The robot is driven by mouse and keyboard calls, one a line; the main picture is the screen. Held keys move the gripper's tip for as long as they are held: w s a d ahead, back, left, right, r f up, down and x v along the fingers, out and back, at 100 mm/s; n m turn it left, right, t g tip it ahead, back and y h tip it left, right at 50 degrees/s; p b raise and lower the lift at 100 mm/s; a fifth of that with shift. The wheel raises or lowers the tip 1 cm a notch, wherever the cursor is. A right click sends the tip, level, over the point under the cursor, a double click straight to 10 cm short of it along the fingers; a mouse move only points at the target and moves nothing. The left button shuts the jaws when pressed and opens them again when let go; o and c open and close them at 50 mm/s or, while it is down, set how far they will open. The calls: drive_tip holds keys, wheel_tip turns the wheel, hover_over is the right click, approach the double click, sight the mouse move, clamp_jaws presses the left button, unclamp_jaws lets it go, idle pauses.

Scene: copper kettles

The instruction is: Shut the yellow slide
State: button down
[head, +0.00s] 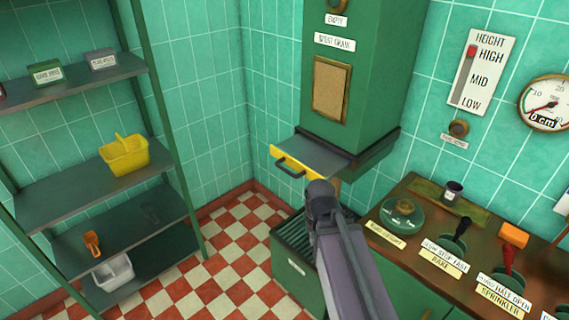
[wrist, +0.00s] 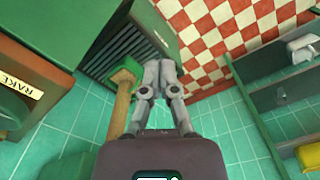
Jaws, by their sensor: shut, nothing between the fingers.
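My gripper (head: 320,190) is just right of and below the slide's front in the head view. My own arm partly hides the area there, and I cannot tell whether they touch. In the wrist view my gripper (wrist: 158,65) is shut and empty, pointing toward the slatted bin and floor. I cannot make out the slide in the wrist view.
A slatted green bin (head: 292,262) stands below the hopper. A wooden-handled green tool (wrist: 124,88) is close beside my fingers. A wooden counter (head: 400,195) with levers is at right; shelves (head: 75,82) with a yellow basket (head: 124,155) are at left. Checkered floor (head: 222,248) lies open between.

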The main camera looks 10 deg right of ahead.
wheel_tip(320, 180, up, 17)
drive_tip(key=n+t+h+p, duration=0.6)
drive_tip(key=n+p, duration=0.6)
drive_tip(key=n, duration=1.3)
hover_over(292, 175)
drive_tip(key=w+a, duration=0.2)
drive_tip(key=a, duration=0.6)
drive_tip(key=h, duration=0.1)
drive_tip(key=shift+d+r+g, duration=0.1)
drive_tip(key=shift+d+g, duration=0.1)
drive_tip(key=shift+g, duration=0.2)
